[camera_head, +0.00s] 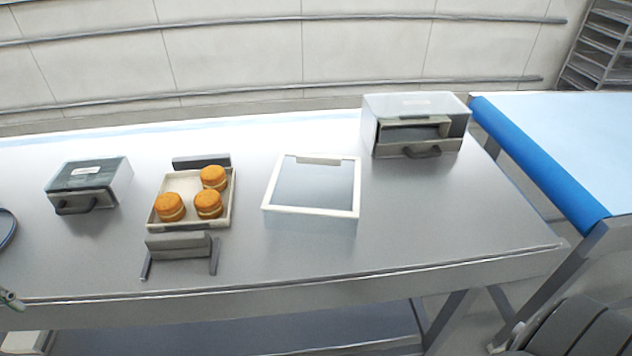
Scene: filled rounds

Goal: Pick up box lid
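A square, flat piece with a white frame and a grey, glassy middle, which looks like the box lid (310,210), is on the metal table right of centre. A pale tab sits at its far edge. I cannot tell whether it lies flat on the table or on a shallow base. A tray (191,226) with three round orange-brown pastries (209,204) stands to its left. Neither gripper can be made out. Small parts at the left edge and a dark grey form at the bottom right are cut off and unclear. Nothing is seen touching the lid.
A dark-topped box (90,178) with a handle stands at left. A larger clear-topped box (416,125) stands behind right of the lid. A grey block with two bars (178,246) lies before the tray. The table (440,230) is clear at the front right.

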